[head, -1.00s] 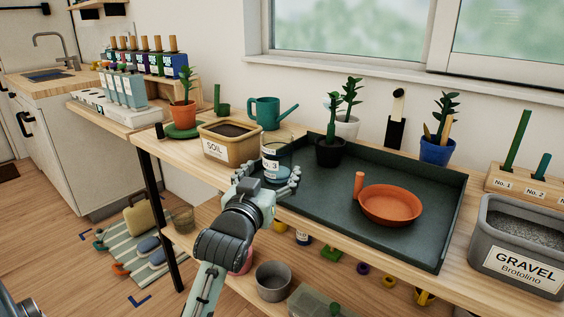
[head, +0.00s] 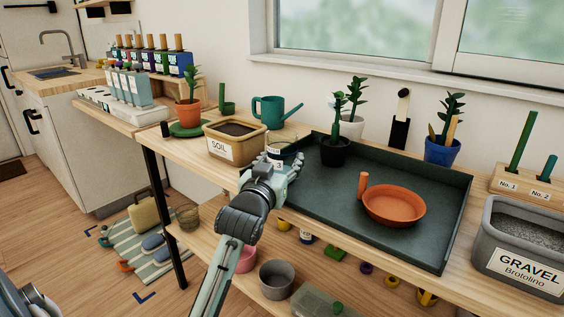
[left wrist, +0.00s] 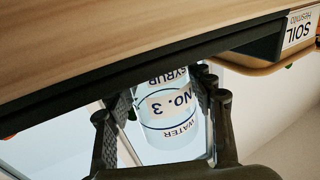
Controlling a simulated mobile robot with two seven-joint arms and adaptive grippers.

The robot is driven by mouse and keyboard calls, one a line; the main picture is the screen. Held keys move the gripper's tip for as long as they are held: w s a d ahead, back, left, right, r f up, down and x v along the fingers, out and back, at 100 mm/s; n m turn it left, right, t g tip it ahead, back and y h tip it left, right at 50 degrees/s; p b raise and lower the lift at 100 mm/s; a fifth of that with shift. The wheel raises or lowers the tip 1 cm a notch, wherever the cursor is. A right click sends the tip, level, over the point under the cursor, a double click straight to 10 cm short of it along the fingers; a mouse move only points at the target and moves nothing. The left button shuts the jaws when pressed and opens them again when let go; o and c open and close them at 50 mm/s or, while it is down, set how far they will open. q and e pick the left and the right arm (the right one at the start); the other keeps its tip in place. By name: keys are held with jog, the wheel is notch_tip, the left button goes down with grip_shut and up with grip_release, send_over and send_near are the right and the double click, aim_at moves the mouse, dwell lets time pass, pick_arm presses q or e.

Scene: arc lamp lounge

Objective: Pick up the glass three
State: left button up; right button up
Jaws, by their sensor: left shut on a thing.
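Glass three is a clear glass with a white "No. 3" label (head: 276,163), at the left end of the dark tray in the head view. The left wrist view shows the glass (left wrist: 172,108) between the two fingers, with "SYRUP" and "WATER" markings. My left gripper (head: 280,172) is shut on the glass, and its fingers hide much of the glass's lower part in the head view. I cannot tell whether the base touches the tray. My right gripper is not in view.
The dark tray (head: 400,248) also holds an orange dish (head: 394,206) and a potted plant (head: 335,152). The soil box (head: 235,143) stands close left of the glass, with a teal watering can (head: 270,110) behind. The gravel bin (head: 520,250) is far right.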

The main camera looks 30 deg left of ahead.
pick_arm(q)
jog(key=c, duration=0.4)
jog(key=shift+o, duration=0.2)
jog(key=shift+r, duration=0.15)
